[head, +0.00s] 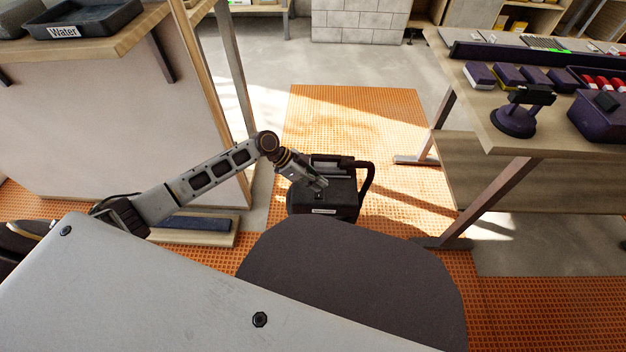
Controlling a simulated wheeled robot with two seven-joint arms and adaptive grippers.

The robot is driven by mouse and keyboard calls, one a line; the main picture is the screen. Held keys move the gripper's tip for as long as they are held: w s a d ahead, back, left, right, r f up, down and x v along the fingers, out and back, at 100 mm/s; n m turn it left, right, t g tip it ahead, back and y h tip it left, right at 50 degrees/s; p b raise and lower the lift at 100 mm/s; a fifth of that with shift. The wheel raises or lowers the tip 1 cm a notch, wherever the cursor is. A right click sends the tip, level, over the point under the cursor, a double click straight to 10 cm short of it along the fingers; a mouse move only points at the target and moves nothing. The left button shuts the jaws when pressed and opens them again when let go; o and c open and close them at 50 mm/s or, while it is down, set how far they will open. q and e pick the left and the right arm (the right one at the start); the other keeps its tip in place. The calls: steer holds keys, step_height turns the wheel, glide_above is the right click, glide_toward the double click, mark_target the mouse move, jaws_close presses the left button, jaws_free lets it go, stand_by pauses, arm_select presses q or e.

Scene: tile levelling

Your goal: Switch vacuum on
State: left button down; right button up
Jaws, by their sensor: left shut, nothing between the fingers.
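The vacuum (343,196) is a black boxy machine with a handle loop on its right side and a small white label on its front. It stands on the orange floor mat near the middle of the head view. My left gripper (319,186) points down at the top of the vacuum, over its left part. It is shut and empty, and its tips are at or just above the top surface; I cannot tell whether they touch. The gripper hides part of the vacuum's top, and no switch can be made out clearly. My right gripper is not in view.
A workbench (495,130) with a suction cup (514,122) and purple boxes stands at the right, its metal legs near the vacuum. A wooden counter with a black water tray (85,18) is at the upper left. Orange matting (350,110) behind the vacuum is clear.

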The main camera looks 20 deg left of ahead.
mark_target(317, 194)
arm_select(q)
steer(key=shift+s+f+b, duration=0.15)
steer(key=shift+f+b, duration=0.45)
steer(key=shift+f, duration=0.9)
steer(key=shift+s+f, duration=0.1)
steer(key=shift+d+f, duration=0.1)
steer(key=shift+f, duration=0.05)
steer(key=shift+w, duration=0.25)
steer(key=shift+w+a, duration=0.2)
steer(key=shift+w, duration=0.15)
steer(key=shift+w+r, duration=0.1)
steer(key=shift+r, duration=0.1)
